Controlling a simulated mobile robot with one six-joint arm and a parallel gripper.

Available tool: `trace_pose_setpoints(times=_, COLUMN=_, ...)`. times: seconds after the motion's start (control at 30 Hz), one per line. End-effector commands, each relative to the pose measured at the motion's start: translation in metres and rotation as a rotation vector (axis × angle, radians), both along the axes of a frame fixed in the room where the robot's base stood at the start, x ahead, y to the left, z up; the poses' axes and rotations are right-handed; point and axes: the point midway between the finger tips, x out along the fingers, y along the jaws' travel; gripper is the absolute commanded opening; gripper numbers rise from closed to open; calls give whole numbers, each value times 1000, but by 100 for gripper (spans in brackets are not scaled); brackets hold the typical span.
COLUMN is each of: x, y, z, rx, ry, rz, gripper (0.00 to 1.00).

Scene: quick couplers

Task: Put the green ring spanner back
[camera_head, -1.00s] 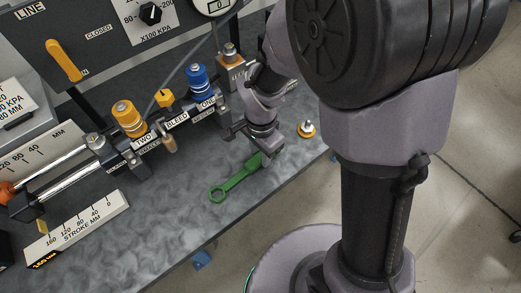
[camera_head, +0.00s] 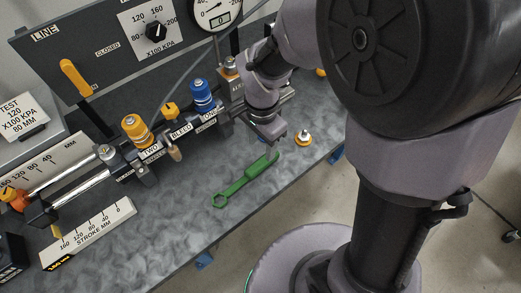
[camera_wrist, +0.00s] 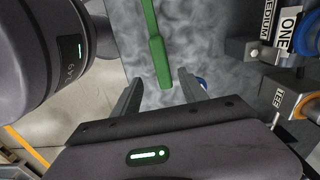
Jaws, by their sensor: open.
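The green ring spanner (camera_head: 245,182) lies flat on the grey mottled bench top, its ring end at lower left and its other end near my gripper (camera_head: 272,143). In the wrist view the spanner (camera_wrist: 158,50) runs down from the top edge, and its near end shows between my two open fingers (camera_wrist: 158,98). The fingers hold nothing. My gripper appears just above and beyond the spanner's near end in the head view, with a small gap. The exact height is hard to tell.
A blue coupler (camera_head: 202,95) and a yellow coupler (camera_head: 136,130) stand on the rail behind the spanner. A small yellow-based fitting (camera_head: 303,139) stands right of my gripper. The stroke scale (camera_head: 88,233) lies at left. The bench front around the spanner is clear.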

Motion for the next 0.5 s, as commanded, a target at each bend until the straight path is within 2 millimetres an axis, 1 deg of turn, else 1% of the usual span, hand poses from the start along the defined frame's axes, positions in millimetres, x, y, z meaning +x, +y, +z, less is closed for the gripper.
trace_pose_setpoints(times=0.03, x=1, y=0, z=22, rx=1, ry=-4, rz=1, gripper=50)
trace_pose_setpoints(times=0.1, x=1, y=0, z=41, rx=0, ry=-4, rz=0, gripper=50)
trace_pose_setpoints(times=0.2, x=0, y=0, z=61, rx=0, ry=-2, rz=1, gripper=50)
trace_pose_setpoints(times=0.37, x=-1, y=-2, z=78, rx=3, ry=-8, rz=6, gripper=50)
trace_pose_setpoints(times=0.43, x=-6, y=-10, z=97, rx=27, ry=-46, rz=38, gripper=50)
trace_pose_setpoints(times=0.47, x=-11, y=-15, z=109, rx=41, ry=-76, rz=64, gripper=50)
trace_pose_setpoints(times=0.5, x=-21, y=-24, z=127, rx=62, ry=-125, rz=109, gripper=50)
